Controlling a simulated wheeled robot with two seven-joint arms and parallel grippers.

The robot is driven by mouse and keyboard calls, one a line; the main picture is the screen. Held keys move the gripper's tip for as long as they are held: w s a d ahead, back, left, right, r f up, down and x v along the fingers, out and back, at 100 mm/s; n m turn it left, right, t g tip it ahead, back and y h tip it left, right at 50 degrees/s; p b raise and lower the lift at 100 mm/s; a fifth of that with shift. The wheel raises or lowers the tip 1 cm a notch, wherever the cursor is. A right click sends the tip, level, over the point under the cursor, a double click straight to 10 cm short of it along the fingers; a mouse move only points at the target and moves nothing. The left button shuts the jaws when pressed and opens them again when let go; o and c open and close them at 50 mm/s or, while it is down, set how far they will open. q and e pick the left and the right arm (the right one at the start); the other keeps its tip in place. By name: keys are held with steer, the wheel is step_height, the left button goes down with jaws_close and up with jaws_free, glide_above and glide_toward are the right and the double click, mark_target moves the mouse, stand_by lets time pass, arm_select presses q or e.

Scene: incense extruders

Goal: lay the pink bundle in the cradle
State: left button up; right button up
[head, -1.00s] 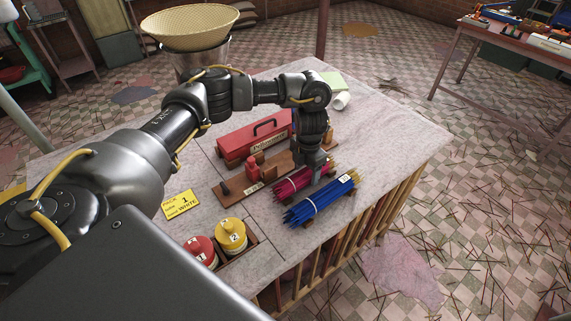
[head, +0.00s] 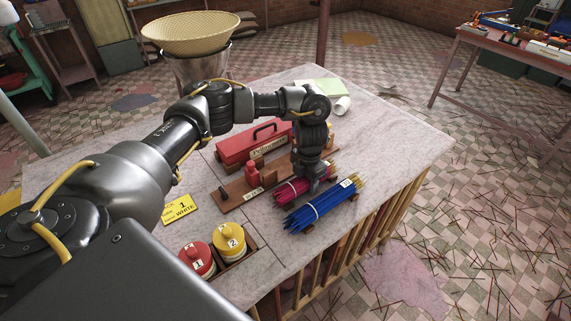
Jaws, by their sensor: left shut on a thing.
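The pink bundle (head: 291,191) of thin sticks lies slanted on the table, beside the blue bundle. My left gripper (head: 316,187) points down over its upper right part and is shut on it; the fingertips are partly hidden. The bundle's far ends show beyond the gripper. The cradle cannot be made out clearly under or around the pink bundle. My right gripper is not in view.
The blue bundle (head: 318,207) with a white band lies close on the right, on small brown supports. A wooden board (head: 233,198), red toolbox (head: 238,148), yellow sign (head: 180,208) and red (head: 197,258) and yellow (head: 229,238) canisters share the table (head: 400,150).

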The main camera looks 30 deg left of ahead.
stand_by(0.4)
arm_select(q)
steer(key=shift+r+p, duration=0.3)
steer(key=shift+r, duration=0.05)
steer(key=shift+r+p, duration=1.9)
steer(key=shift+r, duration=0.3)
